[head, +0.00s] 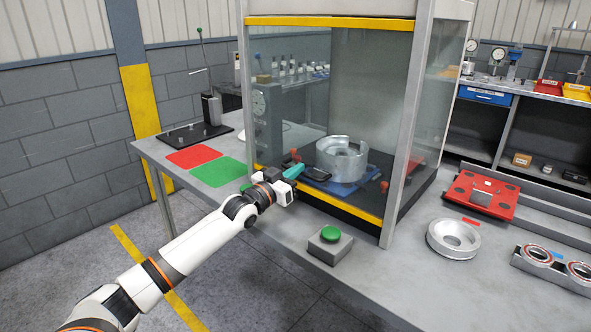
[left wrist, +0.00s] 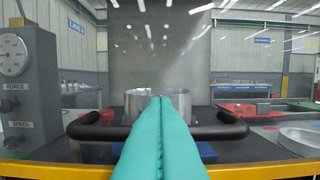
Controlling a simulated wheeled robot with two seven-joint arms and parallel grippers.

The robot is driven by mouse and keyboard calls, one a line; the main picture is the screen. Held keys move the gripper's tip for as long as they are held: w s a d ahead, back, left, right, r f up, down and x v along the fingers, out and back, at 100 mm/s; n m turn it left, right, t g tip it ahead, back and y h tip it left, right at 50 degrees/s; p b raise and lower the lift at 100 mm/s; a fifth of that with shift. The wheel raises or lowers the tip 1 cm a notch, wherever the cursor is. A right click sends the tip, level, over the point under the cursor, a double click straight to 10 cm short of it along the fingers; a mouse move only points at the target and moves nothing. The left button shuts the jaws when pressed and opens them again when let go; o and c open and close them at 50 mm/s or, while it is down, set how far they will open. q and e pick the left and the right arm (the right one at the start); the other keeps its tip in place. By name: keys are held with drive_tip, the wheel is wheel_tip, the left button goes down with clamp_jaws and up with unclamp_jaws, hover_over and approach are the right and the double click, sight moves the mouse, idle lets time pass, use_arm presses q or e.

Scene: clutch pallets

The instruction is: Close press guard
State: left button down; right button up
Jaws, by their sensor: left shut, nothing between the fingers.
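The press guard is a clear front pane with a yellow top strip (head: 330,22) and a yellow lower edge (head: 325,198), which is down near the press base. Its black handle (head: 317,173) sits low on the pane; in the left wrist view the handle (left wrist: 88,130) runs across, just above the yellow edge (left wrist: 50,169). My left gripper (head: 293,170) is at the handle, its teal fingers (left wrist: 155,135) shut with nothing between them. They hide the handle's middle, and I cannot tell whether they touch it. My right gripper is not in view.
Behind the pane a metal housing (head: 342,160) stands on a blue pallet. A green button box (head: 330,243) is in front of the press. A metal ring (head: 453,238), red fixture (head: 480,194) and bearing tray (head: 555,267) lie right; red and green mats (head: 218,171) lie left.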

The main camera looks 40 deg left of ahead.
use_arm(q)
drive_tip(key=shift+f, duration=0.3)
drive_tip(key=r+p, duration=0.2)
drive_tip(key=w+r+p, duration=0.1)
drive_tip(key=r+p, duration=0.1)
drive_tip(key=shift+r, duration=0.35)
drive_tip(key=s+f+b, duration=0.1)
drive_tip(key=s, duration=0.9)
drive_tip(key=shift+a+f, duration=0.25)
drive_tip(key=shift+a, duration=0.1)
